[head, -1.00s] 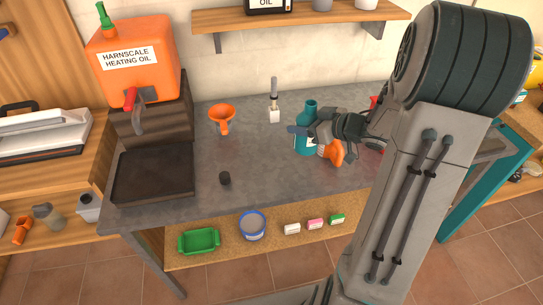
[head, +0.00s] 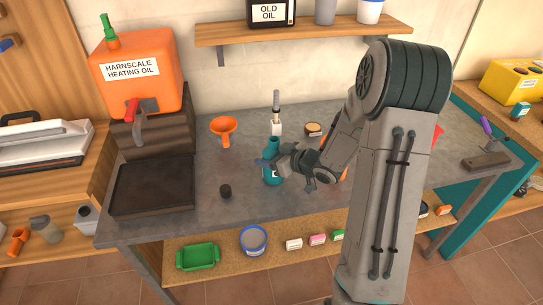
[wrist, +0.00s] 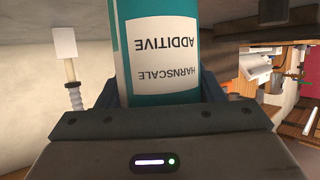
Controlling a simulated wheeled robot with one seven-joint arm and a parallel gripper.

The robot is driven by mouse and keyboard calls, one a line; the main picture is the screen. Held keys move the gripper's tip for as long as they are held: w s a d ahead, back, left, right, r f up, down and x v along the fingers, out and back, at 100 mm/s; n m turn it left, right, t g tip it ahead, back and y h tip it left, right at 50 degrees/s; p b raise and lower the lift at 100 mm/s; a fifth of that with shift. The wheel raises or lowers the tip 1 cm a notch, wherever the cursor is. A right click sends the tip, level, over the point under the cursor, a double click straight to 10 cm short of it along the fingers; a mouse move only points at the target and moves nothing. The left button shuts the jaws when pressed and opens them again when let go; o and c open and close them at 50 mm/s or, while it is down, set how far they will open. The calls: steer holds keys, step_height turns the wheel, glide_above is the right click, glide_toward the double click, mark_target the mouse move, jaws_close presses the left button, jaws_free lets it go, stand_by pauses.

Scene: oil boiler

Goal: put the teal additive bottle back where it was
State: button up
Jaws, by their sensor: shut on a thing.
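The teal additive bottle (head: 272,147) is upright over the middle of the grey workbench (head: 240,215), with its neck showing above my gripper. My gripper (head: 272,172) is shut on its body from the right. I cannot tell whether the bottle's base touches the bench. In the wrist view the teal bottle (wrist: 122,50) fills the space between the fingers, and its white label reads Harnscale Additive upside down.
The orange heating oil can (head: 137,75) and a dark tray (head: 153,185) stand at left.

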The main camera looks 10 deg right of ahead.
steer(key=shift+f, duration=0.1)
steer(key=o, duration=1.2)
